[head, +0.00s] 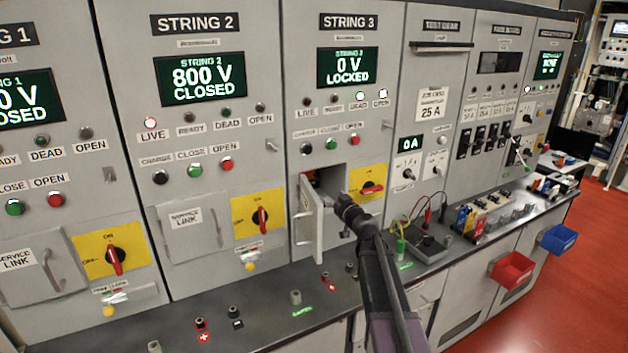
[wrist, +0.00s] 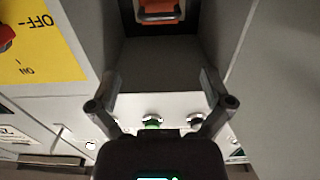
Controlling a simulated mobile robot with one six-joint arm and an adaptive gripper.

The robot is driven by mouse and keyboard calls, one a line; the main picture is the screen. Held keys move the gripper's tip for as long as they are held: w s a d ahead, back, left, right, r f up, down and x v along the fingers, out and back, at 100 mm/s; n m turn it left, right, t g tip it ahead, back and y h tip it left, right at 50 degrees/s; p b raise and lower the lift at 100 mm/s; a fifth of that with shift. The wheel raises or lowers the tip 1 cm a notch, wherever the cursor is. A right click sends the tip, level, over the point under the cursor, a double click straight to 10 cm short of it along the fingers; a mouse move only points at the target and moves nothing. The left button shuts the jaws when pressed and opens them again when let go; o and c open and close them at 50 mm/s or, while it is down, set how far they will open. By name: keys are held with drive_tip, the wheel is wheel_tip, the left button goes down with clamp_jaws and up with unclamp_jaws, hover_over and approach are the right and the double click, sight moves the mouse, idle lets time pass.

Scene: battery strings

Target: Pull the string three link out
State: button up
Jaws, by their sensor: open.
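The string three link (wrist: 160,14) shows at the top of the wrist view as an orange part with a grey bar, inside an open recess. In the head view only a small orange-red patch of the link (head: 316,182) shows in the recess. The link's door (head: 318,232) is swung open, to the left of my arm. My gripper (wrist: 160,85) is open and empty, its two fingers spread in front of the recess and apart from the link. In the head view my gripper (head: 343,204) is at the opening, its fingers partly hidden.
The string three display (head: 347,67) reads 0 V LOCKED. A yellow plate with a red rotary switch (head: 370,187) sits right beside the recess. A ledge with several terminals (head: 295,297) runs below. The test unit with leads (head: 428,246) stands on the right.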

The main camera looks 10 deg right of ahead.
sight(313, 181)
drive_tip(key=shift+w, duration=0.25)
drive_tip(key=x, duration=1.3)
drive_tip(key=shift+w+a, duration=0.15)
drive_tip(key=c, duration=1.1)
drive_tip(key=shift+o, duration=0.2)
drive_tip(key=shift+v, duration=2.75)
drive_tip(key=o, duration=1.1)
drive_tip(key=shift+c, duration=0.2)
